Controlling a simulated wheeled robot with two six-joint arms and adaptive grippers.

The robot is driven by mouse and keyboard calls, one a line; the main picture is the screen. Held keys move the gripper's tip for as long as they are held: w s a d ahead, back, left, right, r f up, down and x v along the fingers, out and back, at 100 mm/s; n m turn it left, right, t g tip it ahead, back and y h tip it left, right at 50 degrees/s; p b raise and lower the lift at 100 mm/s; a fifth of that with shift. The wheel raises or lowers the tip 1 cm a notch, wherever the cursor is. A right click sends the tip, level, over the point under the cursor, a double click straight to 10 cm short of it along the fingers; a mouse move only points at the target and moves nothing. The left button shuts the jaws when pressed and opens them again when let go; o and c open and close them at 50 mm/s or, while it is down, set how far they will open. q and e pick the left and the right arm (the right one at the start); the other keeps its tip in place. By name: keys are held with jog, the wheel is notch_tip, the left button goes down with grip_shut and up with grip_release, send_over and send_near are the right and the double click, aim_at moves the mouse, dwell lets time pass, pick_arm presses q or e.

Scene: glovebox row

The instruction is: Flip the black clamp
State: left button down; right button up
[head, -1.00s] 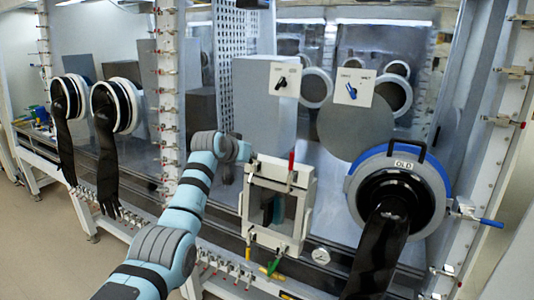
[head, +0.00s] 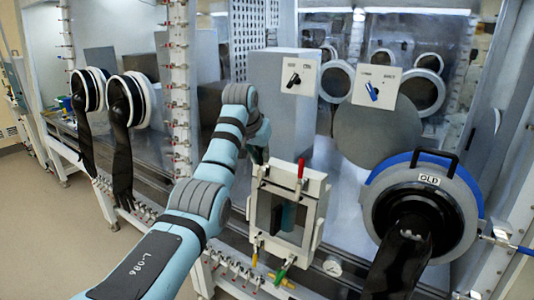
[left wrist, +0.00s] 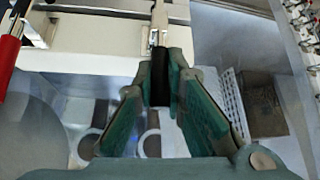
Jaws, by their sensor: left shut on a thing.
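The black clamp (left wrist: 160,80) shows in the left wrist view as a dark upright handle below a metal bracket on a white frame. My left gripper (left wrist: 163,92) has its green-padded fingers on either side of this handle and is shut on it. In the head view my left gripper (head: 259,153) is at the top left corner of the small white framed door (head: 316,210). My right gripper is not in view.
A red-handled clamp (head: 300,168) stands upright on the door's top edge. Yellow (head: 255,255) and green (head: 283,271) handles are at its lower edge. A large round glove port (head: 378,195) with a hanging black glove is to the right. Switch boxes stand behind.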

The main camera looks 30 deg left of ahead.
aim_at(260, 153)
pick_arm(q)
jog(key=shift+f, duration=0.15)
jog(key=c, duration=1.6)
grip_release()
jog(key=shift+c, duration=0.2)
jog(key=v, duration=0.7)
jog(key=shift+s+r, duration=0.15)
jog(key=shift+r, duration=0.1)
jog(key=shift+f, duration=0.1)
